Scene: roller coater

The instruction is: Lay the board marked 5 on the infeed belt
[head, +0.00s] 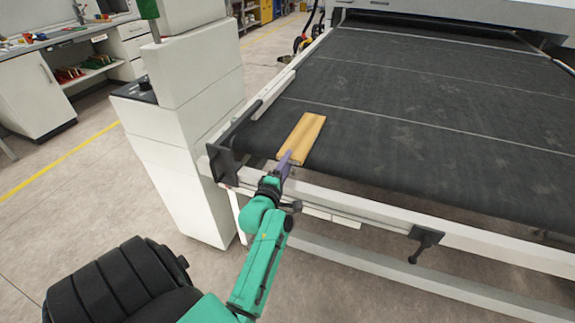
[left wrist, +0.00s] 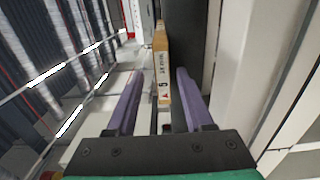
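The board (head: 301,138) is a yellow-tan wooden plank lying on the near left corner of the dark infeed belt (head: 400,140), with its near end at the belt's front edge. In the left wrist view the board (left wrist: 162,70) shows a label with a 5 on its edge. My left gripper (head: 287,158) is at the board's near end. In the left wrist view its two purple fingers (left wrist: 158,88) stand apart, with gaps on both sides of the board, so it is open. My right gripper is not in view.
A white machine cabinet (head: 190,120) stands close left of the belt. A white frame rail (head: 350,204) with a black clamp handle (head: 425,240) runs along the belt's front. The rest of the belt is clear. A workbench (head: 60,70) stands at the far left.

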